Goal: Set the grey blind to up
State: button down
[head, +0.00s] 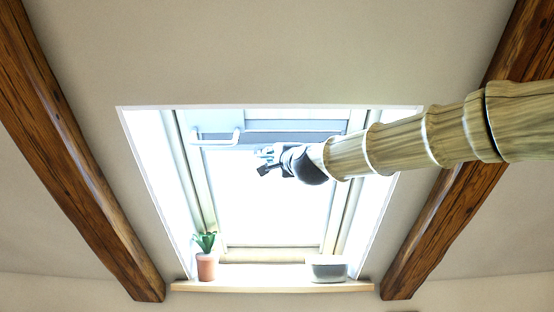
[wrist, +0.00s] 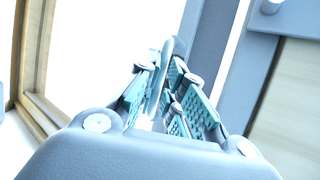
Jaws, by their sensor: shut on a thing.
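The grey blind (head: 295,126) is a narrow band across the top of the bright skylight (head: 270,200), with the pane below it uncovered. My gripper (head: 264,158) is just under the blind's lower edge, near the middle of the window. In the wrist view, the gripper (wrist: 163,85) is shut on a thin grey loop-like pull (wrist: 166,62) that rises between its teal pads. A blue-grey bar, seemingly the blind's lower rail (wrist: 208,45), runs right beside the pull. Where the pull joins the rail is hard to tell.
A pale U-shaped handle (head: 217,138) sits at the window's upper left. A potted plant (head: 206,262) and a grey bowl (head: 328,270) stand on the wooden sill (head: 270,287). Wooden beams (head: 85,165) flank the window on both sides.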

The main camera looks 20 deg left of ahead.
jog(key=c, duration=1.8)
grip_release()
jog(key=shift+a, duration=0.1)
jog(key=shift+s+d+f, duration=0.1)
jog(key=shift+s+d, duration=0.15)
jog(key=shift+d, duration=0.15)
jog(key=v, duration=1.1)
jog(key=shift+s, duration=0.1)
